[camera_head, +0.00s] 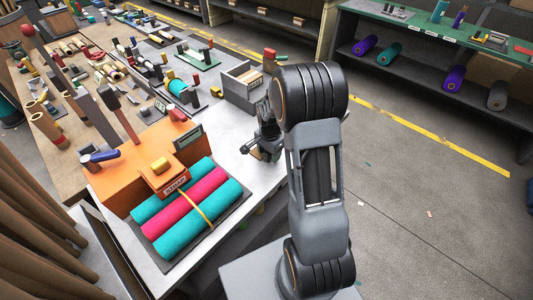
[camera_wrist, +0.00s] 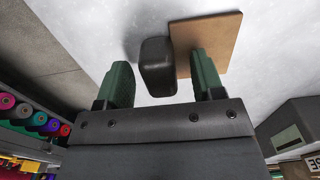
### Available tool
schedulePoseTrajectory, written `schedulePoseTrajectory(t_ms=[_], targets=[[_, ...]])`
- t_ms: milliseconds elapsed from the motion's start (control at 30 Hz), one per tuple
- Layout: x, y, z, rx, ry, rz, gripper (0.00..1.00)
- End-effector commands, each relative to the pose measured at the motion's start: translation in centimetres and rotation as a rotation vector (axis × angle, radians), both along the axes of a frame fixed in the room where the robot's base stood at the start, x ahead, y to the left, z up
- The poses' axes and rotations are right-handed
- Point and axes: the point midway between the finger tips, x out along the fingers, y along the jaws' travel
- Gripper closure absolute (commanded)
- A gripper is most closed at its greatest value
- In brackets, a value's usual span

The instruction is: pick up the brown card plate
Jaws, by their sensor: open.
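The brown card plate (camera_wrist: 212,42) is a thin, flat square in the wrist view, at the pale table's surface. A dark rounded block (camera_wrist: 156,68) is right beside its left edge; I cannot tell whether they touch. My gripper (camera_wrist: 162,80) is open, with its two green fingers apart. The block shows between the fingers, and the right finger overlaps the plate's lower left part in the picture. I cannot tell the height gap. In the head view my gripper (camera_head: 255,150) is low at the table's right edge, and I cannot make out the plate there.
An orange stand (camera_head: 153,167) and teal and pink felt rolls (camera_head: 193,207) on a dark tray are left of my gripper. A grey box (camera_head: 242,84) stands behind it. Tools crowd the far table. The floor (camera_head: 430,190) to the right is mostly clear.

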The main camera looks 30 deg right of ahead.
Motion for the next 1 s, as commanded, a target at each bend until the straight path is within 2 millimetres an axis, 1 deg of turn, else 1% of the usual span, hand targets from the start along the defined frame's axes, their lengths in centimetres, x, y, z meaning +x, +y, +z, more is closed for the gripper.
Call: schedulePoseTrajectory(t_ms=[33, 67, 667, 1000], targets=[[0.0, 0.0, 0.01, 0.0, 0.0, 0.0, 0.39], [0.0, 0.0, 0.01, 0.0, 0.0, 0.0, 0.42], [0.0, 0.0, 0.04, 0.0, 0.0, 0.0, 1.0], [0.02, 0.01, 0.29, 0.0, 0.0, 0.0, 1.0]])
